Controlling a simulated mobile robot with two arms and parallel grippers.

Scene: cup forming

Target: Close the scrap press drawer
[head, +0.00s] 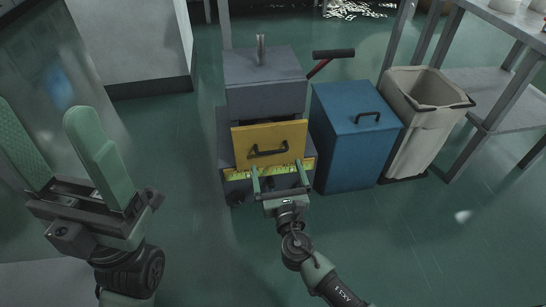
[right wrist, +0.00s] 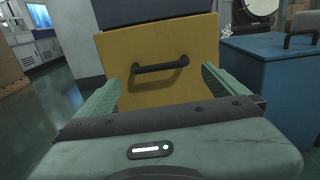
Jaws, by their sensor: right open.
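The scrap press (head: 265,85) is a grey box-shaped machine in the middle of the head view. Its yellow drawer (head: 290,136) has a black bar handle (head: 268,152); how far the drawer stands out is hard to tell. My right gripper (head: 279,172) is open and empty, low in front of the drawer. In the right wrist view the yellow front (right wrist: 118,62) fills the middle, and its handle (right wrist: 160,67) lies beyond and between my spread fingers. I cannot tell whether the fingertips touch the front. My left gripper (head: 62,140) is open and empty at the left, far from the press.
A blue bin (head: 350,140) with a lid handle stands close to the press on the right. A beige bin (head: 425,125) and a metal table (head: 510,95) are further right. A red lever with a black grip (head: 333,54) sticks out rightward. Green floor is clear at the left.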

